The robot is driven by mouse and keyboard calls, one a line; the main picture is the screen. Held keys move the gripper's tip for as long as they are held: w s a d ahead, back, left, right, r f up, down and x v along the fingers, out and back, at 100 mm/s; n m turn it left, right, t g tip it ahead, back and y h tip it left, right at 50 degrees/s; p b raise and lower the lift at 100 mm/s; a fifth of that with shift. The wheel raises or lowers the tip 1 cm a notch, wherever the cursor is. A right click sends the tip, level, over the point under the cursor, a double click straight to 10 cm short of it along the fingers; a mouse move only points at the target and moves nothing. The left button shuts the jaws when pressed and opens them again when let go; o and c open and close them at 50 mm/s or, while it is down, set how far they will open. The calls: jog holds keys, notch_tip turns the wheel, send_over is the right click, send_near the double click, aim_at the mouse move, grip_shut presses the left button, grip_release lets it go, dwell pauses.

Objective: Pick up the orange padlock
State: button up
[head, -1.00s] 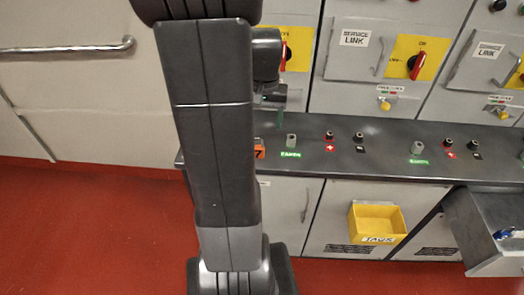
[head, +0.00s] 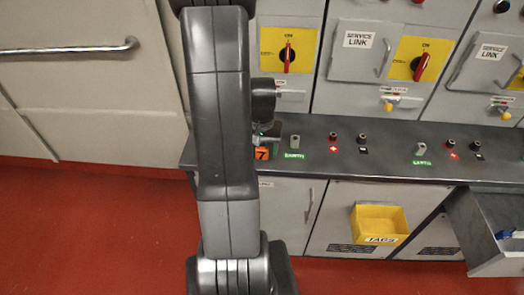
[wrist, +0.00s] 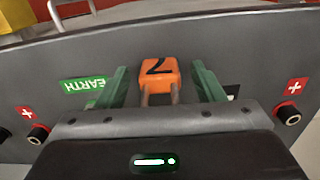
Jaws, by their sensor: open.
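The orange padlock (wrist: 159,72), marked with a black 7, lies on the grey shelf (wrist: 225,50) in the wrist view. Its metal shackle points toward my gripper. My gripper (wrist: 162,80) is open, with one green finger on each side of the padlock and a visible gap to each. In the head view the padlock (head: 262,153) shows at the shelf's left end, just right of my arm. My arm hides part of that end, and my gripper (head: 266,138) is only partly seen there, close above the padlock.
A green EARTH label (wrist: 86,84) lies left of the fingers in the wrist view. Grey posts and black terminals (head: 361,138) stand along the shelf (head: 390,165). Cabinets with red switches (head: 287,56) rise behind. A yellow bin (head: 378,220) hangs below the shelf.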

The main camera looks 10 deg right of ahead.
jog(key=shift+f, duration=0.15)
jog(key=c, duration=1.1)
